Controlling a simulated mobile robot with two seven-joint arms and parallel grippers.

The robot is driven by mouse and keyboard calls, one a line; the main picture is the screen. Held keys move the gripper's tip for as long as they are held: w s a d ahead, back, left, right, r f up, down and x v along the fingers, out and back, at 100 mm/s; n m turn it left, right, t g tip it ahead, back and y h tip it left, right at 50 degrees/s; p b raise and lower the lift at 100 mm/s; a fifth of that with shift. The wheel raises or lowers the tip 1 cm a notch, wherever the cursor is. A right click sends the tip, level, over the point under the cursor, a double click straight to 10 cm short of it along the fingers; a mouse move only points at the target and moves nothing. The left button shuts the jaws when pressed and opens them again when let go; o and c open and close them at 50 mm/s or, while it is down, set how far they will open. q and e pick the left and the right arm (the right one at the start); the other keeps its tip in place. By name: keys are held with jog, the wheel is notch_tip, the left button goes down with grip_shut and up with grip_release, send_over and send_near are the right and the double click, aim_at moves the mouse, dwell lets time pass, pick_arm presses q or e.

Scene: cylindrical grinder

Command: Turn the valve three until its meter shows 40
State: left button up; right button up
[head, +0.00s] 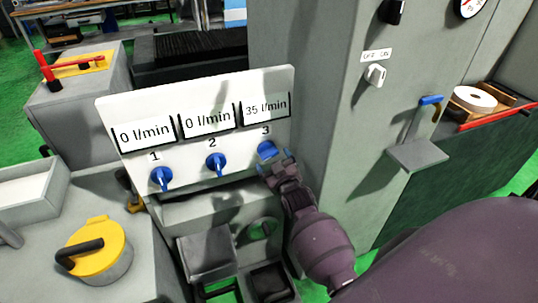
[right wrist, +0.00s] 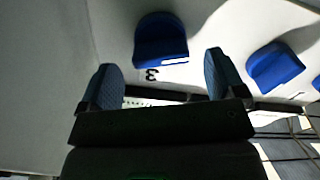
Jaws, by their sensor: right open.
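The white panel (head: 196,142) carries three meters above three blue valves. The meter of valve three (head: 265,109) reads 35 l/min. Valve three (head: 266,150) is a blue knob at the panel's right, partly covered by my right gripper (head: 276,166). In the right wrist view valve three (right wrist: 161,42) lies beyond the fingertips, roughly centred between their lines. My right gripper (right wrist: 164,78) is open, with its two blue-tipped fingers wide apart and nothing between them. The upside-down label 3 shows between the fingers and the knob. My left gripper is not in view.
Valve one (head: 161,179) and valve two (head: 216,165) sit to the left, each under a meter reading 0 l/min. The grey machine column (head: 320,130) stands close to the right of the panel. A yellow lidded part (head: 97,250) is at the lower left.

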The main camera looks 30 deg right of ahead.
aim_at(271, 157)
jog(key=x, duration=0.3)
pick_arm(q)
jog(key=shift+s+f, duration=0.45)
pick_arm(e)
jog(key=shift+w+d, duration=0.1)
jog(key=shift+w, duration=0.3)
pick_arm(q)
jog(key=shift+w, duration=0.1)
